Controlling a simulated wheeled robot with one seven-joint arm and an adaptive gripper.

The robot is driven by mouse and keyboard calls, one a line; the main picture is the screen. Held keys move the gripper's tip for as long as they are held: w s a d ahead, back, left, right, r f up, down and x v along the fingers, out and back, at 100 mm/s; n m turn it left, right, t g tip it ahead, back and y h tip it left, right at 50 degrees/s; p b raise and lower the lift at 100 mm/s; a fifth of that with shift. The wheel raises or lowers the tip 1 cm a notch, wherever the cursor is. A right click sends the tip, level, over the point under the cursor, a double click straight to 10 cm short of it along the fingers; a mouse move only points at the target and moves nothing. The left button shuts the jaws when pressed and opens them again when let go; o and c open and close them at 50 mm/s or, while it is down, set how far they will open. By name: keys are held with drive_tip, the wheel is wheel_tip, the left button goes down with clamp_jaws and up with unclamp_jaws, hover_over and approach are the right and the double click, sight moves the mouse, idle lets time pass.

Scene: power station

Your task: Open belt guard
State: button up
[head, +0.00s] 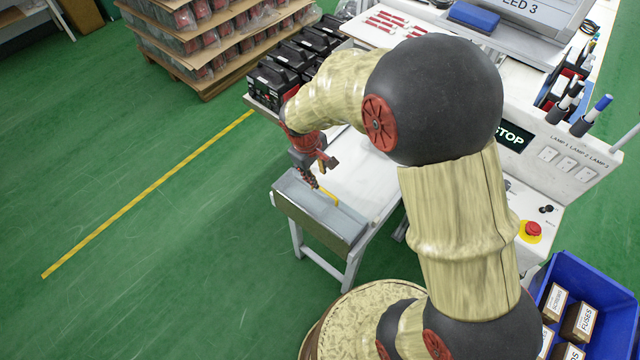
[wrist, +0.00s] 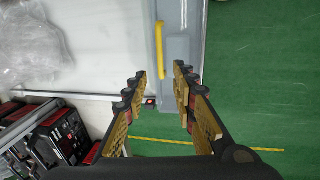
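The belt guard (head: 318,218) is a long grey metal cover along the front edge of the white table. Its yellow bar handle (head: 329,197) lies on top near the middle. In the wrist view the guard (wrist: 181,50) runs up the picture, with the yellow handle (wrist: 159,48) along its left side. My gripper (head: 318,178) is just above the guard, close to the handle. In the wrist view my gripper (wrist: 160,73) is open and empty, its fingertips spread to either side of the handle's line. I cannot tell whether a finger touches the guard.
Black battery-like units (head: 283,68) stand behind my gripper at the table's far left. A clear plastic bag (wrist: 35,45) lies at left in the wrist view. A red emergency button (head: 533,229) and blue bin (head: 612,280) are at right. Green floor left of the table is free.

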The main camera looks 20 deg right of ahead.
sight(321, 188)
drive_tip(key=shift+w+d+f+b, duration=0.1)
drive_tip(key=shift+d+f+b, duration=0.15)
drive_tip(key=shift+f, duration=1)
drive_tip(key=shift+w+d+f+b, duration=0.2)
drive_tip(key=shift+f+b, duration=0.1)
drive_tip(key=shift+f, duration=1)
drive_tip(key=shift+w+d+f+b, duration=0.1)
drive_tip(key=shift+d+f+b, duration=0.15)
drive_tip(key=shift+f, duration=1)
drive_tip(key=c, duration=0.3)
drive_tip(key=shift+s, duration=0.1)
drive_tip(key=c, duration=0.4)
clamp_jaws()
